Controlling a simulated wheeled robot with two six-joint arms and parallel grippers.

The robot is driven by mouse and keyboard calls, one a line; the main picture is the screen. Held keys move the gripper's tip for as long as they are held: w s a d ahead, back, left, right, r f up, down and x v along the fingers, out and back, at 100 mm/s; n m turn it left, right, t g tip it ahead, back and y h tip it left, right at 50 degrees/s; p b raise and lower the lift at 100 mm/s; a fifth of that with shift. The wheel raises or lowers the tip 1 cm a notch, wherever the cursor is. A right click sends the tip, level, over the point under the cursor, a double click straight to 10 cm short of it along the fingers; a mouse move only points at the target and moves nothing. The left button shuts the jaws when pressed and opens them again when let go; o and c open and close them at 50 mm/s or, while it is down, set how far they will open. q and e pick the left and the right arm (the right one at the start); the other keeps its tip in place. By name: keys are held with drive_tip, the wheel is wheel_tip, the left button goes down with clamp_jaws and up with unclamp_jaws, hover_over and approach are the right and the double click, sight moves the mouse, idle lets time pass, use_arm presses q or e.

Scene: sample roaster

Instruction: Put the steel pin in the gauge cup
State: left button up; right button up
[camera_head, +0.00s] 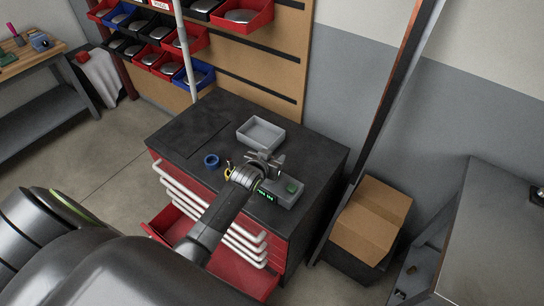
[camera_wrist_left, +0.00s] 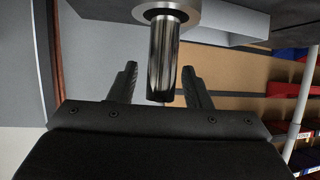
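In the left wrist view, a shiny steel pin (camera_wrist_left: 163,55) stands between the two fingers of my left gripper (camera_wrist_left: 159,68). Gaps show on both sides of the pin, so the fingers are apart and not visibly touching it. A pale ring (camera_wrist_left: 167,11) surrounds the pin at the picture's top; I cannot tell whether it belongs to the gauge cup. In the head view my left gripper (camera_head: 264,161) is over the dark cabinet top, beside a grey device (camera_head: 287,199) with a green display, and hides what is under it. My right gripper is not in view.
A grey tray (camera_head: 260,146) sits behind my gripper and a blue ring (camera_head: 211,161) lies to its left on the cabinet top (camera_head: 215,118). Red drawers (camera_head: 228,270) stand open below. A cardboard box (camera_head: 370,217) is at right. The cabinet top's left part is clear.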

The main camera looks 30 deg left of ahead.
use_arm(q)
drive_tip(key=shift+r, duration=0.15)
drive_tip(key=v, duration=1.2)
idle(0.4)
